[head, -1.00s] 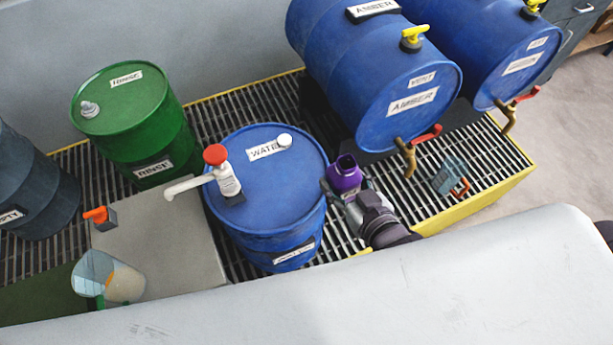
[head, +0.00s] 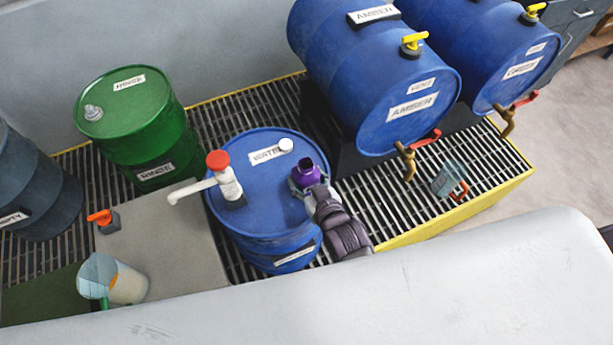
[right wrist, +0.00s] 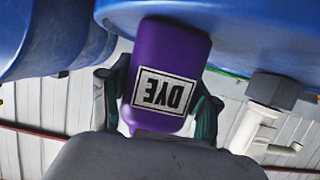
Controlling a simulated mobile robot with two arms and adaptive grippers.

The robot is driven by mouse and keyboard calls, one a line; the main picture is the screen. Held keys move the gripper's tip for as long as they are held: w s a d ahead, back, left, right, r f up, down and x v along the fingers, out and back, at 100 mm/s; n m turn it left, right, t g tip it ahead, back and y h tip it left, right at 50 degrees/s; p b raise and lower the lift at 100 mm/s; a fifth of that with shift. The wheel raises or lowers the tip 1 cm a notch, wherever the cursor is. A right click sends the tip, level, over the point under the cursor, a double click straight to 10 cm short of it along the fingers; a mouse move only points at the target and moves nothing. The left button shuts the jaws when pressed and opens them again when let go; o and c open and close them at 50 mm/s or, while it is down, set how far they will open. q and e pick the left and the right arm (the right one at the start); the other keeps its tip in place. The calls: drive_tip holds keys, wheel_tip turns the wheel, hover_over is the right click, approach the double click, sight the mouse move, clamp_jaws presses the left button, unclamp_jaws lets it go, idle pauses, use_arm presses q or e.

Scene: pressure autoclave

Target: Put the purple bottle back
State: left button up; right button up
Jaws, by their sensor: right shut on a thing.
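The purple bottle (head: 305,175) has an open dark neck and shows at the right edge of the blue water drum's top (head: 255,200) in the head view. In the right wrist view the purple bottle (right wrist: 168,75) carries a white DYE label that appears upside down. My right gripper (head: 318,193) is shut on the bottle, with one finger on each side of it. I cannot tell whether the bottle touches the drum or hangs above it. My left gripper is not in view.
A white pump with a red knob (head: 217,160) stands on the water drum. A green RINSE drum (head: 135,125) stands at left. A clear jug (head: 125,285) is at lower left.

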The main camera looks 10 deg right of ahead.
drive_tip(key=shift+f, duration=0.1)
drive_tip(key=o, duration=1.4)
drive_tip(key=shift+o, duration=0.2)
drive_tip(key=shift+r, duration=0.2)
drive_tip(key=b+v, duration=0.1)
drive_tip(key=v, duration=1.1)
